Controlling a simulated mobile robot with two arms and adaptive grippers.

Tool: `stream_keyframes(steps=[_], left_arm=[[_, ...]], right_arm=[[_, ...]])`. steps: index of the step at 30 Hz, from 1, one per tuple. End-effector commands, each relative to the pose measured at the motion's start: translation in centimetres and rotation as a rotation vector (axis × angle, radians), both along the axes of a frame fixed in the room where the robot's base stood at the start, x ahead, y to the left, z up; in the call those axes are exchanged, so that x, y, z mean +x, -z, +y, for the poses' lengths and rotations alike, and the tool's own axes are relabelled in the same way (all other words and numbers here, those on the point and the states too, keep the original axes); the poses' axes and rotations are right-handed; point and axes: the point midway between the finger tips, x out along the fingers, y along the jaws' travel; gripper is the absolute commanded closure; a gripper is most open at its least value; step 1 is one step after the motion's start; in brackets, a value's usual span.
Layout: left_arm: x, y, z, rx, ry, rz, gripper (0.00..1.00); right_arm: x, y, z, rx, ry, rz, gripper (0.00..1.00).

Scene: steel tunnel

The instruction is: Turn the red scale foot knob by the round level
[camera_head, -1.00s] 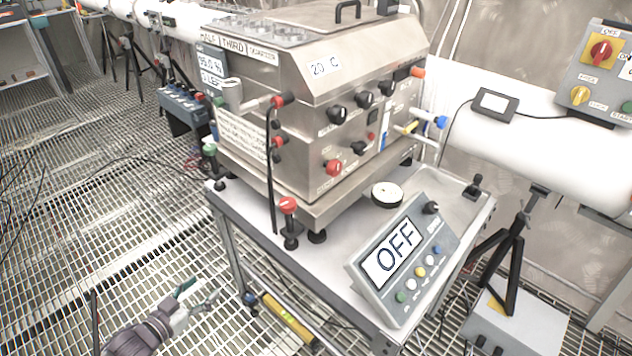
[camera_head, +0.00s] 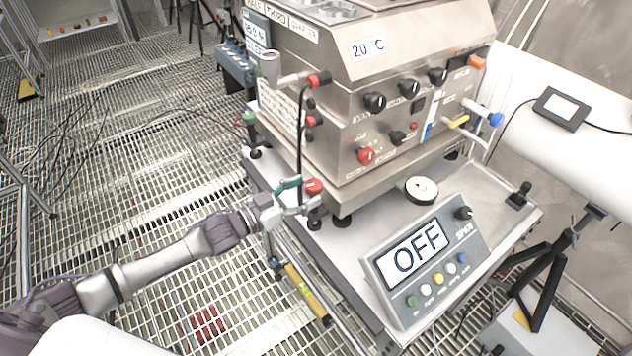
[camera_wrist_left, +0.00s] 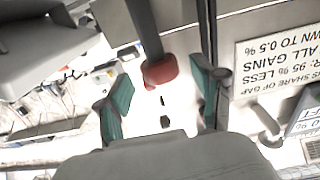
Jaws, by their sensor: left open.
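The red scale foot knob (camera_head: 314,186) sits at the front left corner of the steel machine, on a dark foot. The round level (camera_head: 421,189), a white disc with a dark rim, lies on the table to its right. My left gripper (camera_head: 298,198) is open at the left side of the red knob. In the left wrist view the red knob (camera_wrist_left: 160,74) appears between the two green-padded fingers (camera_wrist_left: 160,92), with a gap on each side. I cannot tell whether either finger touches it. My right gripper is not in view.
A grey display box (camera_head: 430,262) reading OFF stands on the front of the table (camera_head: 335,262). The steel machine (camera_head: 350,110) stands close behind. A yellow spirit level (camera_head: 307,290) is below the table edge.

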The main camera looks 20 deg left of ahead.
Motion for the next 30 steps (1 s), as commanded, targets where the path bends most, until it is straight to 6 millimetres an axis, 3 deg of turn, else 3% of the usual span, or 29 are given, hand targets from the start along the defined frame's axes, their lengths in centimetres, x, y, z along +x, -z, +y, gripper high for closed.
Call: stream_keyframes(steps=[6, 18, 27, 30], left_arm=[[2.3, -0.1, -1.8, 0.000, -0.001, 0.000, 0.32], [2.8, 0.1, -2.2, 0.001, 0.000, 0.002, 0.32], [2.8, 0.0, -2.2, 0.001, 0.000, 0.001, 0.82], [2.8, 0.0, -2.2, 0.001, 0.000, 0.001, 0.93]], right_arm=[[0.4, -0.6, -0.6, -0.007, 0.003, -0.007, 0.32], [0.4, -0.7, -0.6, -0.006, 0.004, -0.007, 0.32], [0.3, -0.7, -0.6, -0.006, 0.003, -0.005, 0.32], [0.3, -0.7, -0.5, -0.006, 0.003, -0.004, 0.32]])
